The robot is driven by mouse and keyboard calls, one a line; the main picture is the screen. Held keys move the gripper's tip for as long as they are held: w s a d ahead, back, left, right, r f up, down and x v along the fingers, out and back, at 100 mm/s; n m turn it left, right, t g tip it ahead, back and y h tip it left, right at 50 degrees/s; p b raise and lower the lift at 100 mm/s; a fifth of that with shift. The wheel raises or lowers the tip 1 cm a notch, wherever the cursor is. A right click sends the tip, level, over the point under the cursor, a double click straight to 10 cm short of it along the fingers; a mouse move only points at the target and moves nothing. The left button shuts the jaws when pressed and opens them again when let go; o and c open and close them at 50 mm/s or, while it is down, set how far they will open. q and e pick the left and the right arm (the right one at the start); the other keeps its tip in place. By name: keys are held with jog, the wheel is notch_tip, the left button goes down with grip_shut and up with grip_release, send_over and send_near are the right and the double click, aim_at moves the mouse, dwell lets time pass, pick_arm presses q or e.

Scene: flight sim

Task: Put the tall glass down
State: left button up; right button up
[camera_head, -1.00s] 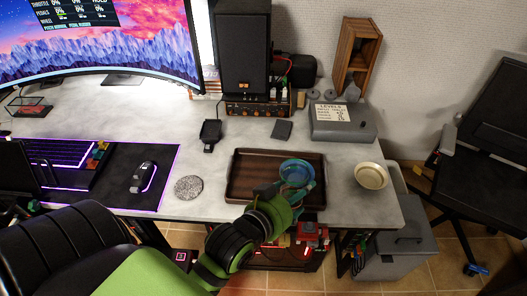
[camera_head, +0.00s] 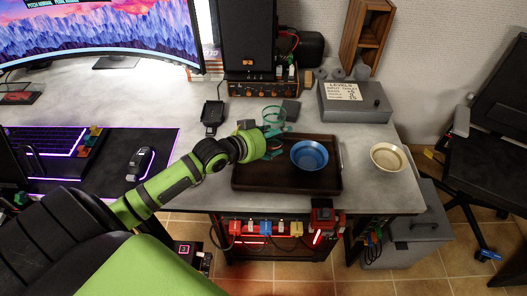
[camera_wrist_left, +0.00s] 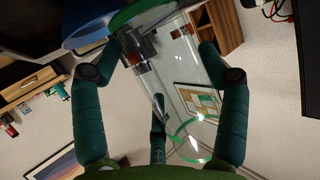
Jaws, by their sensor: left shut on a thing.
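The tall glass (camera_head: 273,117) is clear with a green rim. My left gripper (camera_head: 272,133) is shut on it, near the back left edge of the dark wooden tray (camera_head: 262,182). In the left wrist view the glass (camera_wrist_left: 185,85) lies between the fingers, its green ring low in the picture. Whether its base touches anything is hidden by the gripper. A blue bowl (camera_head: 309,155) sits on the right half of the tray. My right gripper is not in view.
A cream bowl (camera_head: 389,157) stands right of the tray. A dark flat pad (camera_head: 291,110) lies behind the glass, a black phone-like holder (camera_head: 212,115) to its left. A grey box (camera_head: 355,102) stands back right. The tray's left part is bare.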

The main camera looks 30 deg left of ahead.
pick_arm(q)
jog(key=s+a+f, duration=0.2)
jog(key=a, duration=0.1)
jog(key=shift+s+a+f, duration=0.1)
jog(key=shift+a+f, duration=0.05)
jog(key=shift+f, duration=2)
jog(key=shift+f, duration=0.2)
jog(key=o, duration=1.4)
